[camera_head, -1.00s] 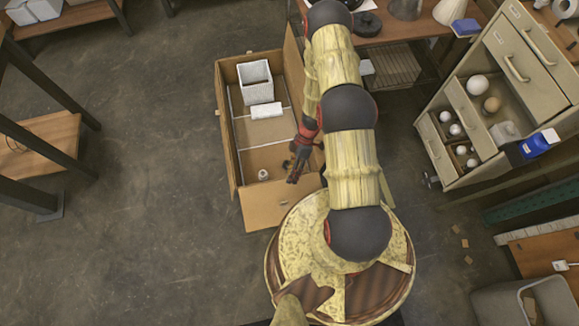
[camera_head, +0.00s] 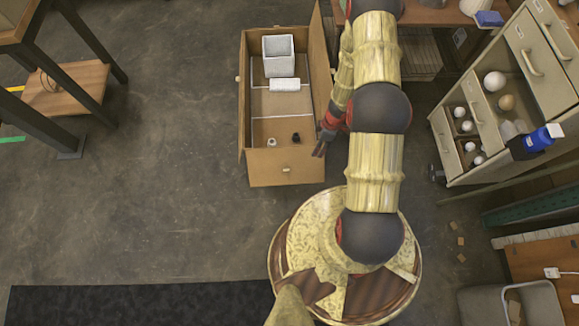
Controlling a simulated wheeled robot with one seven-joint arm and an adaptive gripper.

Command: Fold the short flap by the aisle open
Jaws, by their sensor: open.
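A brown open-topped box (camera_head: 243,135) stands on the floor left of my arm. Its short side nearest me shows a brown panel (camera_head: 265,170) sloping outward, with a small pale tab on it; I cannot tell flap from wall there. A long flap (camera_head: 319,65) stands up and leans out along the right side. My gripper (camera_head: 319,152) is open and empty, beside the near right corner of the box; whether it touches the box is unclear. Inside are a white square bin (camera_head: 278,68), a white block (camera_head: 285,85), a small white piece (camera_head: 272,141) and a small dark piece (camera_head: 296,137).
A table (camera_head: 430,15) is behind my arm. A low wooden shelf (camera_head: 68,88) is at the left. The floor (camera_head: 165,200) left of the box is clear.

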